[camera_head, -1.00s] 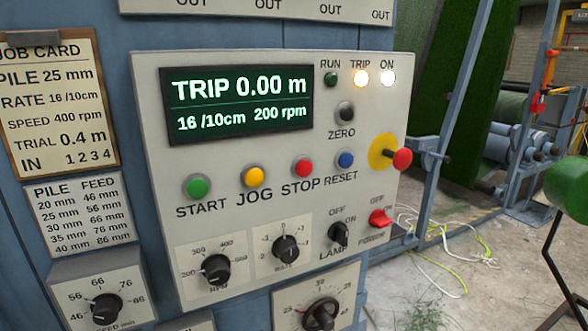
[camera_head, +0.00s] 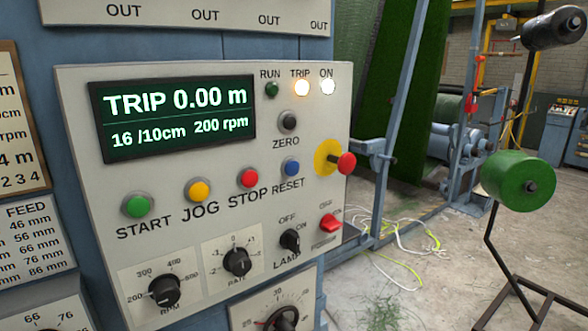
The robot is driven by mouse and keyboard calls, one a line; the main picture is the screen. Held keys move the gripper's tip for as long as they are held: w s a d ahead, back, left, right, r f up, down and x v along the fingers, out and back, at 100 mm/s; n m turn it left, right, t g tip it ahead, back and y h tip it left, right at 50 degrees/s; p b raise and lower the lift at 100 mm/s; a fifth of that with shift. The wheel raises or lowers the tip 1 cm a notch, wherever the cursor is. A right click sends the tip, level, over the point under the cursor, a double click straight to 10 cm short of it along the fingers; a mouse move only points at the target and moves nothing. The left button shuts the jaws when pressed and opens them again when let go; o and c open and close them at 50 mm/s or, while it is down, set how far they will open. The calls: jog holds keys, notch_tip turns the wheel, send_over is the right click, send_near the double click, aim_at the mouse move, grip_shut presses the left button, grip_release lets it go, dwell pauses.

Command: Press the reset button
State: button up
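The blue reset button (camera_head: 291,167) sits on the grey control panel (camera_head: 200,260), above its RESET label. It is at the right end of a row with the red stop button (camera_head: 249,178), the yellow jog button (camera_head: 199,190) and the green start button (camera_head: 138,206). The display (camera_head: 172,117) reads TRIP 0.00 m, 16 /10cm, 200 rpm. The TRIP lamp (camera_head: 301,87) and the ON lamp (camera_head: 327,86) are lit, and the RUN lamp (camera_head: 271,90) is dark green. My gripper is not in view.
A red mushroom knob (camera_head: 346,163) on a yellow disc juts out right of the reset button. The black zero button (camera_head: 288,121) is above. A red power switch (camera_head: 330,223) and black lamp knob (camera_head: 290,240) are below. A green spool (camera_head: 518,181) stands at right.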

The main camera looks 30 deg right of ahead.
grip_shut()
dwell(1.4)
